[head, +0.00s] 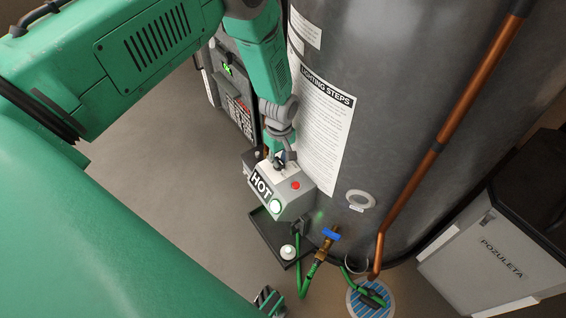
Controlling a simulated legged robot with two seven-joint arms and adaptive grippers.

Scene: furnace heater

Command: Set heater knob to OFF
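The heater's control box (293,207) is a pale box low on the front of the grey tank, with a HOT label, a green-lit round button and a small red button. The dark heater knob (280,158) is on its top face, mostly covered by my gripper. My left gripper (281,155) reaches down from above, with its fingertips at the knob. It is too small and overlapped to tell whether the fingers are shut on the knob. The knob's pointer setting cannot be read. A dark piece at the bottom edge may be part of my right gripper (268,299).
The tank (400,110) with a LIGHTING STEPS sheet (325,125) stands right behind the box. A copper pipe (445,135) runs down it. Below are a blue-handled valve (330,234), a green hose and a floor drain (371,300). A POZULETA cabinet (490,250) stands at right.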

